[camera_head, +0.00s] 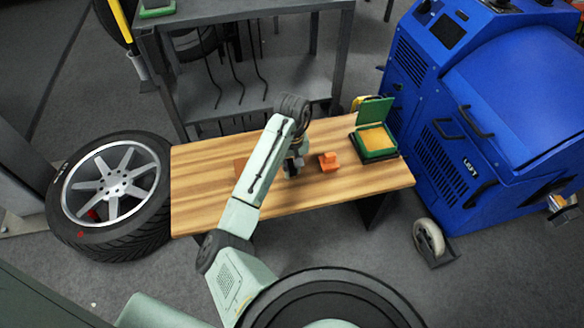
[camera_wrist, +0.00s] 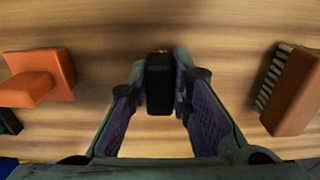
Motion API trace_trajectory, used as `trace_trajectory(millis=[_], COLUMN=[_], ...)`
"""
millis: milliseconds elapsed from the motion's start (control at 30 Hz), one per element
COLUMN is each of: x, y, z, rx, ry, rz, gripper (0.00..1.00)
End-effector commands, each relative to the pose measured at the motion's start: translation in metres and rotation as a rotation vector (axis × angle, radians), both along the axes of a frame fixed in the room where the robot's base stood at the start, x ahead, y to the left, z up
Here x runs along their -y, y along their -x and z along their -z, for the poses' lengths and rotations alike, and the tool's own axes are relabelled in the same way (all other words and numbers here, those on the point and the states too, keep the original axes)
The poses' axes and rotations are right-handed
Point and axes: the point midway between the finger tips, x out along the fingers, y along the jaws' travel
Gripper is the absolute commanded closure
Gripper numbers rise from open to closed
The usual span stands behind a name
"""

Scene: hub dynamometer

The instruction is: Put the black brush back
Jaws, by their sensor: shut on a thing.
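The black brush (camera_wrist: 159,92) is between the fingers of my gripper (camera_wrist: 161,78) in the wrist view. It is a narrow dark block seen end-on, with a small yellowish spot at its far end; I cannot make out bristles. My gripper is shut on it, low over the wooden bench top. In the head view my gripper (camera_head: 292,167) is over the middle of the bench (camera_head: 215,205), partly hidden by my own arm. I cannot tell whether the brush touches the wood.
An orange block-like piece (camera_wrist: 35,80) lies left of my gripper in the wrist view. A brown brush with pale bristles (camera_wrist: 294,90) lies to the right. In the head view an open green box (camera_head: 364,147) with yellow contents stands at the bench's right end, near a blue machine (camera_head: 468,130).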

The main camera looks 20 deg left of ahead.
Motion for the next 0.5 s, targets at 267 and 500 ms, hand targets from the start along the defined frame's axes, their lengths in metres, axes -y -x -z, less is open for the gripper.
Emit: trace_trajectory(millis=[267, 500], x=[0.0001, 0.0002], y=[0.0000, -0.0001], z=[0.0035, 0.0066], rx=[0.001, 0.001], ry=[0.000, 0.000], rz=[0.000, 0.000], gripper=[1.00, 0.74])
